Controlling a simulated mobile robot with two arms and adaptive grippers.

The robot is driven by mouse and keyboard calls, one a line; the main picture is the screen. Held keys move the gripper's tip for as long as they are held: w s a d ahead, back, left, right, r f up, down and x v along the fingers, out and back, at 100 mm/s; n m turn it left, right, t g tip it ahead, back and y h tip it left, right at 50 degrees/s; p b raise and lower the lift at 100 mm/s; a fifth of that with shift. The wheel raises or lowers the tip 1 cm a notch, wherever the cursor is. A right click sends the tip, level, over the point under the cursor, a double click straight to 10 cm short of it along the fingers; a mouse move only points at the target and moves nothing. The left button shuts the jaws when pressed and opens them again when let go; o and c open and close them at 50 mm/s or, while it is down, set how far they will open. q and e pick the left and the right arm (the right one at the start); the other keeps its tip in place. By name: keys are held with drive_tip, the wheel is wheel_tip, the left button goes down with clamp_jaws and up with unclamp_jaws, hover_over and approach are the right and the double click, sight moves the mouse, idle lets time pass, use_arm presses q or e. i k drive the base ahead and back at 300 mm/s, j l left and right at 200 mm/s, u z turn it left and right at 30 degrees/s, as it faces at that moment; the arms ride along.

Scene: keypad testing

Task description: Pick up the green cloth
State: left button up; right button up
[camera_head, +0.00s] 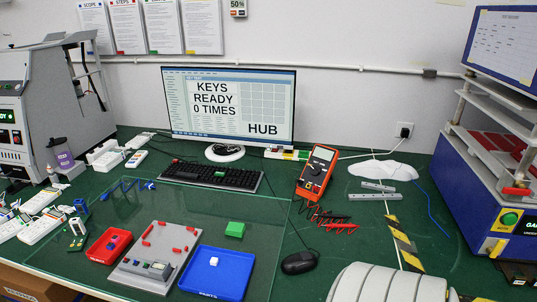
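The green thing that best matches the cloth is a small, bright green, block-like piece (235,229). It lies on the clear sheet on the green table, just above the blue tray's upper right corner, with free surface around it. I cannot tell whether it is folded fabric. Neither of my grippers is in view. A white ribbed rounded part at the bottom right appears to be my own arm, and no fingers show on it.
A blue tray (218,272) holds a small white piece. Left of it are a grey test fixture (156,258) with red parts and a red tray (109,246). A black mouse (299,262), a keyboard (212,175) and an orange multimeter (317,172) stand around the green piece.

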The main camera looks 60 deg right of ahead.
sight(235, 229)
drive_tip(key=z, duration=1.5)
